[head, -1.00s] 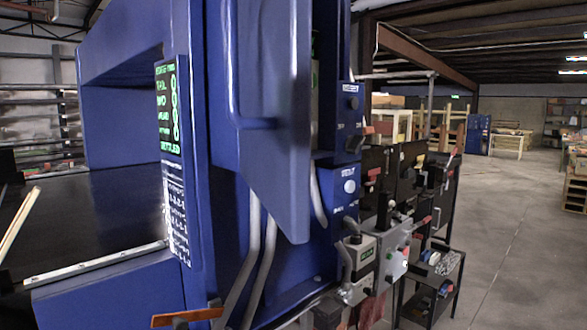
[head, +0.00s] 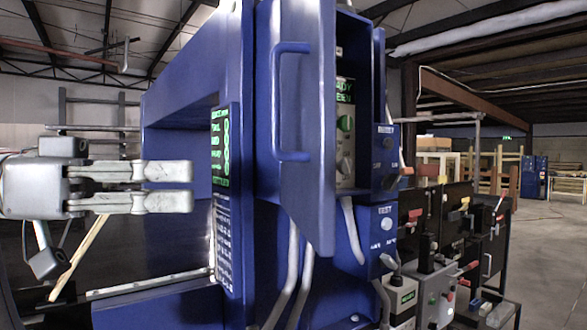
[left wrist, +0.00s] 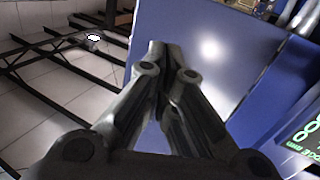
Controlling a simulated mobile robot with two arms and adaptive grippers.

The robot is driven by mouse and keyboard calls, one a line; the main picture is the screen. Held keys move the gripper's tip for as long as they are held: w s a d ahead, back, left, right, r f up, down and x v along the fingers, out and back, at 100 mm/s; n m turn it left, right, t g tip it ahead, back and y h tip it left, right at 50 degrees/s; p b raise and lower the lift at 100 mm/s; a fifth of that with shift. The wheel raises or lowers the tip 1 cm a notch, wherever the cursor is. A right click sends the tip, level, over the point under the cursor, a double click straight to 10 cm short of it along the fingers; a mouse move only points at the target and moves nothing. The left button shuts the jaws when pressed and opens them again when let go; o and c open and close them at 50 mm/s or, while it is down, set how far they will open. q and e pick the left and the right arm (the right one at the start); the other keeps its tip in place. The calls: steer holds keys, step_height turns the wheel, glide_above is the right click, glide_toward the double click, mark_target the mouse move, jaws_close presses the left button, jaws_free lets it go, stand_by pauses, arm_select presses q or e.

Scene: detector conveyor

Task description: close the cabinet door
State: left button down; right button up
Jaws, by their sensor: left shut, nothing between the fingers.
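The cabinet door (head: 312,130) is a blue panel with a blue bar handle (head: 275,100). It stands open, swung out toward me. Behind it the cabinet's inside (head: 346,130) shows a green-lit display and a grey panel with a green knob. My left gripper (head: 192,187) is at the left in the head view, level, pointing right. It is shut and empty, left of the door and apart from it. In the left wrist view the shut fingers (left wrist: 158,50) show in front of a blue surface. My right gripper is not in view.
A text panel (head: 227,200) stands between my left gripper and the door. Control boxes (head: 435,295) and a dark rack stand at the lower right. The floor (head: 555,250) beyond is clear.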

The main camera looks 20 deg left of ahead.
arm_select(q)
steer(key=s+r+m, duration=0.1)
steer(key=s+r, duration=0.1)
steer(key=s, duration=0.1)
steer(key=p, duration=0.5)
glide_toward(317, 169)
steer(key=shift+g+h, duration=0.3)
steer(key=shift+g, duration=0.1)
steer(key=x, duration=0.6)
steer(key=shift+w+d, duration=0.15)
steer(key=shift+w, duration=0.15)
steer(key=shift+w+d, duration=0.2)
steer(key=shift+d, duration=0.15)
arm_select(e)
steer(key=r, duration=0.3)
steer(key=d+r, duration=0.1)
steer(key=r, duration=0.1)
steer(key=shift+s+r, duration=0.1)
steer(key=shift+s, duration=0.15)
